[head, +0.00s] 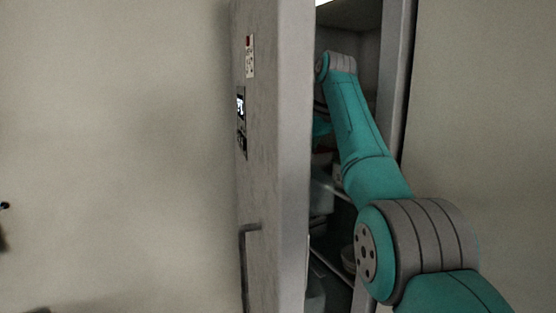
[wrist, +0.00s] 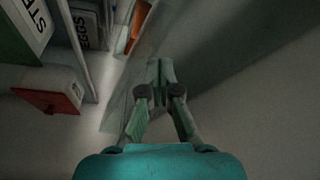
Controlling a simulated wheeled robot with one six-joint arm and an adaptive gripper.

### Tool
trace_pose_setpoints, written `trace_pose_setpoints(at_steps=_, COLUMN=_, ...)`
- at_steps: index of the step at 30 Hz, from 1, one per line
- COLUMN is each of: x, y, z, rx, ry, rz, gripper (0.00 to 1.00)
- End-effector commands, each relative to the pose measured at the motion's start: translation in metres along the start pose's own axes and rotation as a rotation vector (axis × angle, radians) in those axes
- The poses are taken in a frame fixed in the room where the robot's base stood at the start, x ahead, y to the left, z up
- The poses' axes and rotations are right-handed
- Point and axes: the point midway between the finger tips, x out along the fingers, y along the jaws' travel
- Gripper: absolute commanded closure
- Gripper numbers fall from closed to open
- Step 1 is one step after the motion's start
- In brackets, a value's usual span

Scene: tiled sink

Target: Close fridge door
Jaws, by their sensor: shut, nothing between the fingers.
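The grey fridge door (head: 275,180) stands open in the head view, its edge facing me. It has a dark handle (head: 246,265) low on its outer face and a small display panel (head: 241,115) above. The fridge body (head: 395,80) shows to the right, with a dark interior behind the gap. My teal arm reaches into this gap, right of the door's edge. My gripper is hidden in the head view. In the wrist view my gripper (wrist: 160,72) has its fingertips together and empty, close to a pale surface; I cannot tell whether they touch it.
In the wrist view, a box marked EGGS (wrist: 87,32), a box with partly cut-off lettering (wrist: 35,22) and a red-fronted container (wrist: 55,98) are at the left. A plain surface (wrist: 260,80) fills the right. Shelves with dim items show inside the fridge in the head view.

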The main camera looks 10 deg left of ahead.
Motion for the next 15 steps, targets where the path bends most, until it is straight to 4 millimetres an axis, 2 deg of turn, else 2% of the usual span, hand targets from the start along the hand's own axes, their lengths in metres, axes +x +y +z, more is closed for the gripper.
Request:
trace_pose_setpoints(at_steps=6, x=-0.005, y=0.018, z=0.012, rx=0.007, ry=0.000, rz=0.002, gripper=1.00)
trace_pose_setpoints(at_steps=15, x=-0.005, y=0.021, z=0.014, rx=0.007, ry=0.001, rz=0.003, gripper=1.00)
